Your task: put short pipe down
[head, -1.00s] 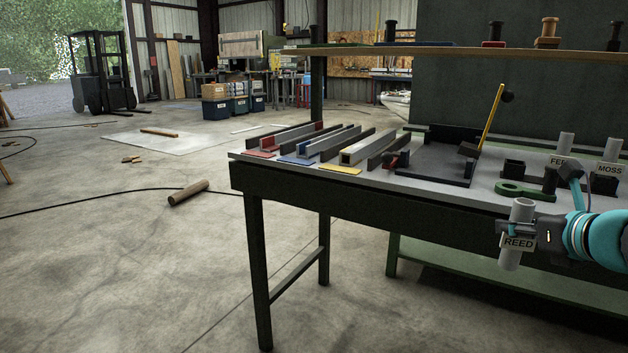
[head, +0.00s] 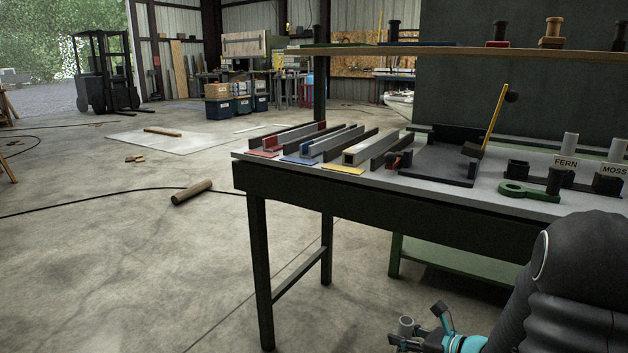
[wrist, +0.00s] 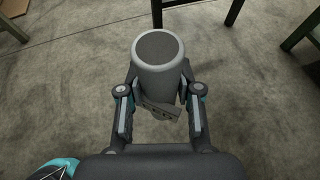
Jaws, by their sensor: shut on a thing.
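The short pipe (head: 406,325) is a grey tube. In the head view only its top end shows, low at the bottom edge, in front of the bench. It also shows in the wrist view (wrist: 158,55), where its round end faces the camera. My gripper (head: 420,342) is shut on it, with one finger on each side in the wrist view (wrist: 159,100).
A wooden roller (head: 191,191) and a cable lie on the floor. Open floor is at left.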

